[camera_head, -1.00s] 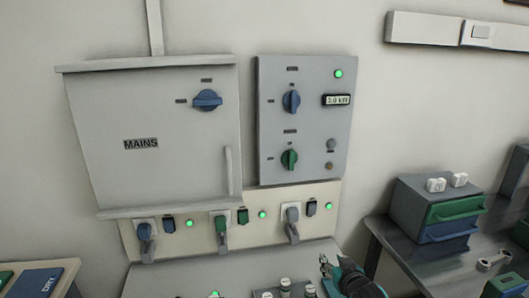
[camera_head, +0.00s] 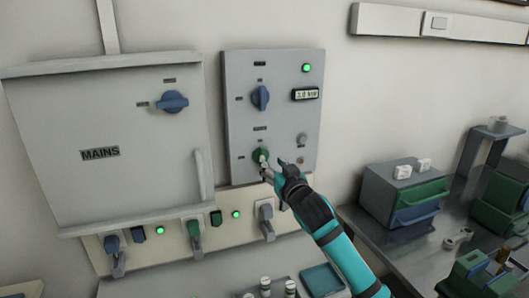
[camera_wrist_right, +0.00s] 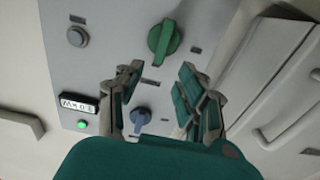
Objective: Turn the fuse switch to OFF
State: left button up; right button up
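A grey control panel (camera_head: 236,130) on the wall carries a blue rotary knob (camera_head: 260,98) above a green rotary knob (camera_head: 260,155). Their labels are too small to read, so I cannot tell which is the fuse switch. In the right wrist view the panel appears upside down, with the green knob (camera_wrist_right: 166,40) at the top and the blue knob (camera_wrist_right: 141,117) below. My right gripper (camera_head: 266,167) is at the green knob, partly covering it. In the wrist view its fingers (camera_wrist_right: 158,72) are apart, with nothing between them; contact is unclear. My left gripper is out of view.
The MAINS cabinet (camera_head: 120,115) with a larger blue knob (camera_head: 173,102) is left of the panel. A lit green lamp (camera_head: 306,68) and a display (camera_head: 305,94) are on the panel. Plugs (camera_head: 195,236) sit below. A drawer box (camera_head: 392,190) stands right.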

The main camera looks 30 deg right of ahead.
aim_at(264, 153)
jog(key=p+x, duration=0.1)
jog(key=x, duration=0.6)
grip_shut()
